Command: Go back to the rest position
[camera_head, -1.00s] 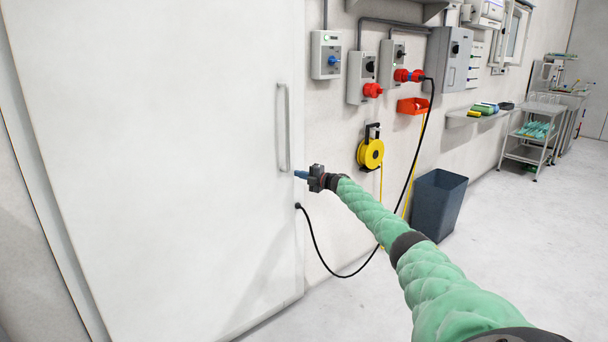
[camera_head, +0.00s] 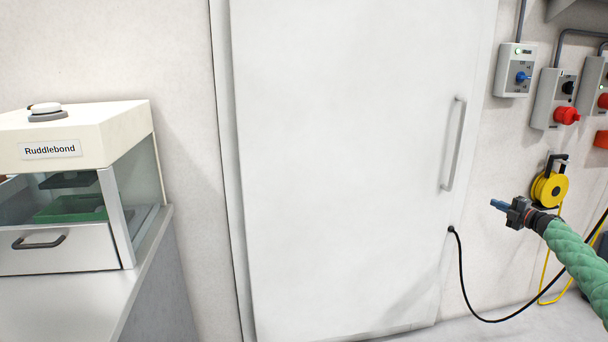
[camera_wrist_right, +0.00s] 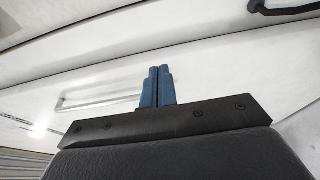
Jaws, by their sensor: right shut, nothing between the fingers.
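My right gripper (camera_head: 497,205) is at the right of the head view, on my green-sleeved arm. Its blue fingers are together and empty, as the right wrist view also shows (camera_wrist_right: 158,72). It appears in front of the wall, just right of and lower than the handle (camera_head: 454,145) of a large white door (camera_head: 345,160). I cannot tell how far it is from the door. The handle also shows behind the fingers in the right wrist view (camera_wrist_right: 95,99). My left gripper is not in view.
A machine labelled Ruddlebond (camera_head: 75,135) stands on a counter (camera_head: 75,305) at the left, with a green tray inside. Switch boxes (camera_head: 515,70) and a yellow reel (camera_head: 549,188) are on the right wall. A black cable (camera_head: 462,280) hangs below the door handle.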

